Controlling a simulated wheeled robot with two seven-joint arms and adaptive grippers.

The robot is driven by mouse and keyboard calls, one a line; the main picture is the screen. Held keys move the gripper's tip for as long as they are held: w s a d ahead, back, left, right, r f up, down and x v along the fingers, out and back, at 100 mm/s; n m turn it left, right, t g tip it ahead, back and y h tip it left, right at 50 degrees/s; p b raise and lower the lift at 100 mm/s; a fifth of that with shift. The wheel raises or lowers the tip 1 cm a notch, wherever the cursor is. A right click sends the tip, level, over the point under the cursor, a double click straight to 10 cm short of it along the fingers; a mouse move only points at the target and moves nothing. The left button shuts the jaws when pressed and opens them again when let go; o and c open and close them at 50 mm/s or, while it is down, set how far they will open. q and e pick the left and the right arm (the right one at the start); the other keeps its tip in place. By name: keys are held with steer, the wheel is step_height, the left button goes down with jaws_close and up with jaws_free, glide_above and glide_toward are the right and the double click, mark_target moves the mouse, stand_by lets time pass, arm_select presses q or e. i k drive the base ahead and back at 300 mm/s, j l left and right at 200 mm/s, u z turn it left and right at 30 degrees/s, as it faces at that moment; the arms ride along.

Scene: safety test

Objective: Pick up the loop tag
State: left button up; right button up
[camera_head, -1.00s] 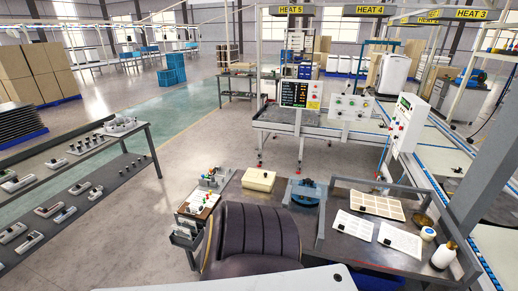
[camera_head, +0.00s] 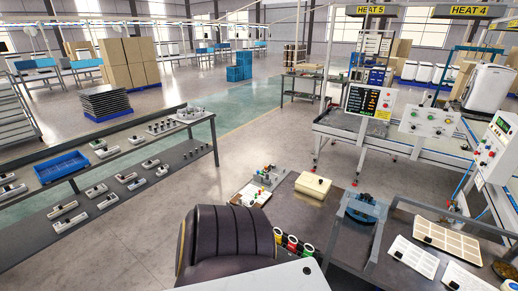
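I cannot make out a loop tag for certain in the head view; anything that small is too fine to tell at this distance. Neither of my grippers is in the picture. The long two-level bench (camera_head: 165,197) on the left carries several small grey and white devices. The dark worktable (camera_head: 335,232) at the lower right carries a pale yellow box (camera_head: 313,186), a blue fixture (camera_head: 361,208) and white sheets with small black items.
A blue tray (camera_head: 62,166) lies on the left bench. A lit display panel (camera_head: 369,101) stands behind the worktable. Bare floor (camera_head: 245,150) lies between the left bench and the worktable.

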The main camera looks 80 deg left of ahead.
mark_target(277, 238)
steer(key=u, duration=2.25)
